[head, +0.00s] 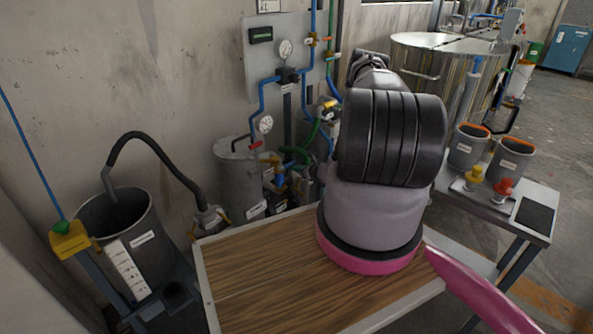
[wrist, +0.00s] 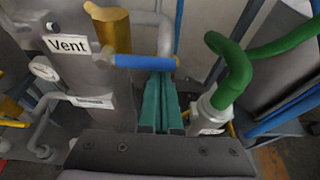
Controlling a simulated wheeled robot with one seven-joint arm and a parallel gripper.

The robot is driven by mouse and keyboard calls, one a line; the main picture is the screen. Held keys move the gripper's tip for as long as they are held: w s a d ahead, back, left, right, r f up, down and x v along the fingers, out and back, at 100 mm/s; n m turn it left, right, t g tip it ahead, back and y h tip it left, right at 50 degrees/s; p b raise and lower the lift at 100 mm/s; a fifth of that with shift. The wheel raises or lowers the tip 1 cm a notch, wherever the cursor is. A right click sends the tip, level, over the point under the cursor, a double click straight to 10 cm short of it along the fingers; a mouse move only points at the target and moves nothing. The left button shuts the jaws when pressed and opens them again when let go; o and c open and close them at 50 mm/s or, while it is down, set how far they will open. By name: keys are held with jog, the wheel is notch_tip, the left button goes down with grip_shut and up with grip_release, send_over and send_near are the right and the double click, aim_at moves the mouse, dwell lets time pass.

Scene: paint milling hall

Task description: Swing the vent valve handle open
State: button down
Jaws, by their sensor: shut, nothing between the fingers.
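In the wrist view, the vent valve handle (wrist: 145,61) is a short blue bar lying roughly level. It extends to the right from a brass-yellow valve body (wrist: 112,32). A white label reading "Vent" (wrist: 67,45) is on the grey post to its left. My gripper (wrist: 162,76) has two teal fingers, shut together and empty. Their tips are just below the right end of the handle in the picture; I cannot tell whether they touch it. In the head view, my arm hides the gripper, and I cannot make out the handle.
A green hose (wrist: 236,70) on a grey fitting stands close right of the fingers. In the head view, a gauge panel (head: 262,75) with blue pipes is on the wall. A wooden-topped table (head: 260,275) lies below my arm. A steel tank (head: 440,70) stands behind right.

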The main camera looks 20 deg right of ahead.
aim_at(295, 161)
jog(key=shift+r, duration=0.1)
jog(key=shift+d+r, duration=0.2)
jog(key=shift+r, duration=0.55)
jog(key=shift+w+r, duration=0.1)
jog(key=shift+r, duration=0.75)
